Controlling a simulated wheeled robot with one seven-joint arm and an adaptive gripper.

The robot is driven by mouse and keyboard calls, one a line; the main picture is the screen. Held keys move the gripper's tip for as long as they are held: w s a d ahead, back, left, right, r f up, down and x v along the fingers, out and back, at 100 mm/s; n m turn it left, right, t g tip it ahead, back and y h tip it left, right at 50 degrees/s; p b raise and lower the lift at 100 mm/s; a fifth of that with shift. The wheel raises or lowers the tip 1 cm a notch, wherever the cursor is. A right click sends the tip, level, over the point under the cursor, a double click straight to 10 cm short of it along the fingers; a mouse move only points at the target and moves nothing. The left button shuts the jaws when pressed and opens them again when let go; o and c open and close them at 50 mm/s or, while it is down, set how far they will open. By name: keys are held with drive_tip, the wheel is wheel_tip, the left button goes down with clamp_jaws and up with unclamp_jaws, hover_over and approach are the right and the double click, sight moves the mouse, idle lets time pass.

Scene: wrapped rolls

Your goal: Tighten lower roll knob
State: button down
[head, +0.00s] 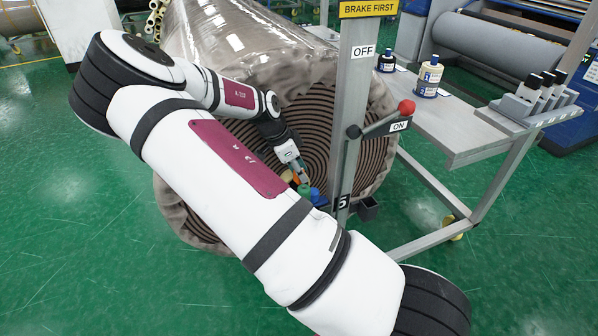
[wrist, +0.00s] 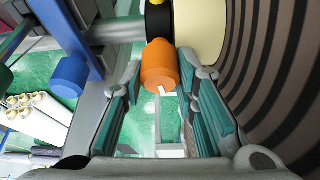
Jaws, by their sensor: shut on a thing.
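An orange knob (wrist: 159,66) sits on a black collar (wrist: 158,22) at the roll's shaft, in the upper middle of the wrist view. My gripper (wrist: 166,76) has its teal-padded fingers on both sides of the knob, shut on it. In the head view my gripper (head: 303,173) reaches down at the striped end of the large wrapped roll (head: 240,135), beside the post. The knob is very small there and mostly hidden by my gripper. The cream core (wrist: 200,28) lies just behind the collar. Whether the knob is turned tight cannot be seen.
A blue knob (wrist: 70,76) is left of my gripper in the wrist view. A grey post (head: 350,100) and a red-balled lever (head: 385,120) by the ON label stand close right of my gripper. A side shelf (head: 445,125) holds bottles. Green floor is clear at the left.

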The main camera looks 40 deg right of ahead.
drive_tip(key=shift+a+f, duration=0.1)
drive_tip(key=shift+a, duration=0.05)
drive_tip(key=c, duration=1.3)
unclamp_jaws()
drive_tip(key=shift+w, duration=0.1)
drive_tip(key=v, duration=1.2)
